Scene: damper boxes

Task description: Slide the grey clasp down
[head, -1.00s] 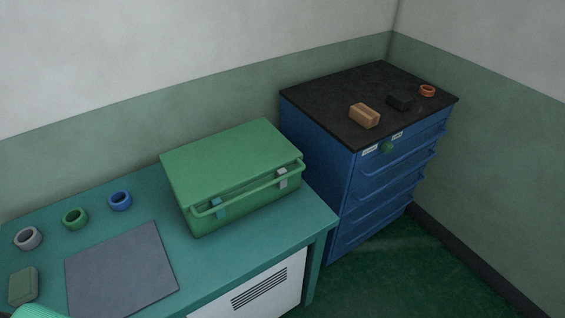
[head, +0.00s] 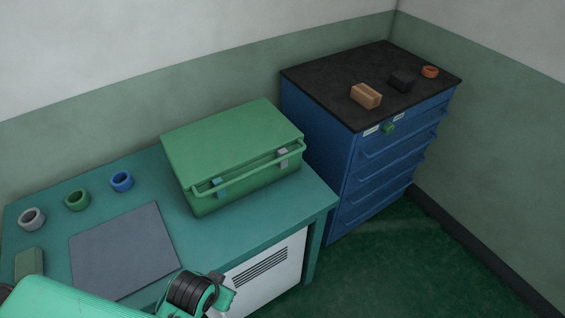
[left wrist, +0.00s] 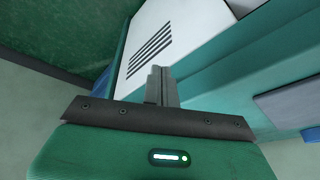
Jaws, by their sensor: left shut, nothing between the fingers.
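The green box (head: 232,142) stands on the teal bench with its lid down and a bar handle across its front. The grey clasp (head: 283,157) is on the box's front at the right, partly crossed by the handle. My right gripper is not in view.
A grey mat (head: 125,250) lies left of the box. Grey (head: 32,219), green (head: 77,200) and blue (head: 121,181) rings stand behind it. A blue drawer cabinet (head: 335,170) stands right of the bench, with a tan block (head: 366,96), black block and orange ring on top.

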